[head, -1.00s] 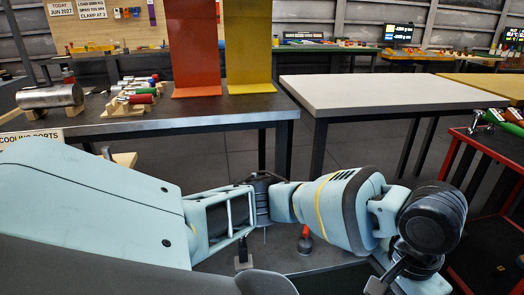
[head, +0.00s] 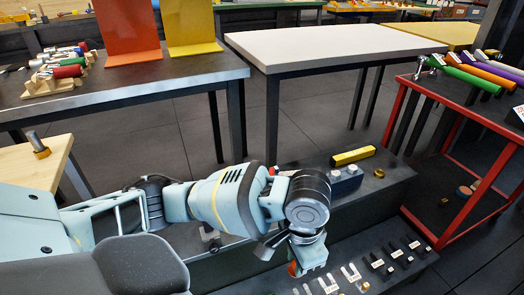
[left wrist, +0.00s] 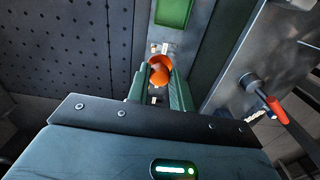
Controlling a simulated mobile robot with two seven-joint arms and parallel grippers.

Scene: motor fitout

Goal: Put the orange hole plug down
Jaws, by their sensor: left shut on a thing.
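The orange hole plug (left wrist: 158,75) shows between the two green fingers of my left gripper (left wrist: 160,84) in the left wrist view. The fingers are shut on it, and their tips hide its sides. In the head view, a small part of the orange plug (head: 293,269) shows beside my left gripper (head: 301,270), low over the dark bench (head: 240,268). My wrist covers most of the fingers there. I cannot tell whether the plug touches the surface below. My right gripper is not in view.
Several small black and pale parts with white labels (head: 377,264) stand on the dark bench right of my left gripper. A red-framed cart (head: 397,110) stands at right. The white-topped table (head: 325,45) is bare.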

